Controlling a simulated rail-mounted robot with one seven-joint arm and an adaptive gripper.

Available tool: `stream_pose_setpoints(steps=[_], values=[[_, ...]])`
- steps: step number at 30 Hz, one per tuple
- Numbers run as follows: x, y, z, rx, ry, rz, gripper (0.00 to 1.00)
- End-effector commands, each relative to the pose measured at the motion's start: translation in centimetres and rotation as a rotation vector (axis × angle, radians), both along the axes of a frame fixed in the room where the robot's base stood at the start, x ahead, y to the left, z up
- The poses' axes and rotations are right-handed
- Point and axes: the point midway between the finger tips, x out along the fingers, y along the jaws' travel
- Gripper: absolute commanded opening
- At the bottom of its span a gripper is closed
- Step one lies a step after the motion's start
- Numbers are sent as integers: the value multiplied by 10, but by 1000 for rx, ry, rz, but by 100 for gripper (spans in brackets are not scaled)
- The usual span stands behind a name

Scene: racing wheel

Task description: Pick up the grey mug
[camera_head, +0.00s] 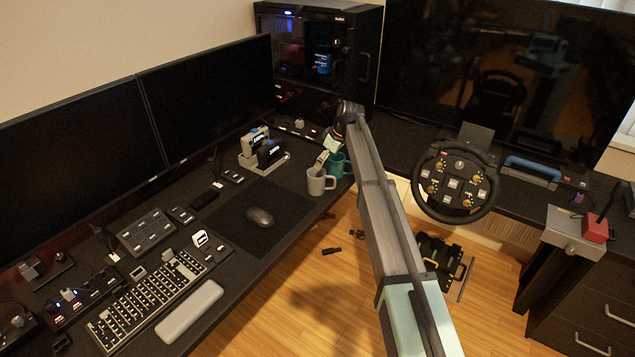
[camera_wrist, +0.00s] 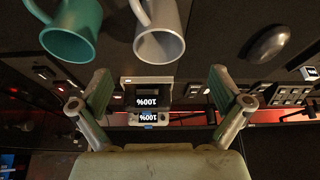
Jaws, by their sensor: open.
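The grey mug (camera_head: 317,182) stands upright on the desk near its right edge, with its handle towards the right. In the wrist view the grey mug (camera_wrist: 160,45) is at the top middle, beyond my fingertips and apart from them. My gripper (camera_head: 326,157) is just behind and above the mug in the head view. In the wrist view my gripper (camera_wrist: 161,88) has its two fingers spread wide with nothing held between them. A teal mug (camera_head: 338,167) stands close beside the grey one; it also shows in the wrist view (camera_wrist: 72,38).
A charging dock (camera_head: 262,158) with controllers stands left of the mugs. A black mat (camera_head: 240,211) with a mouse (camera_head: 260,217) lies in front. Monitors (camera_head: 205,98) line the desk's back. A PC case (camera_head: 318,50) stands behind my gripper. The desk edge is right of the mugs.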

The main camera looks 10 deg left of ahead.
Motion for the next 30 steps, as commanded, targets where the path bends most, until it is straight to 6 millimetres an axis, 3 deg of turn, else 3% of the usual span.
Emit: stream_pose_setpoints(steps=[9, 19, 30], values=[[9, 18, -48, 0, 2, -1, 100], [13, 24, -63, 0, 2, -1, 100], [21, 39, -103, 0, 0, -1, 100]])
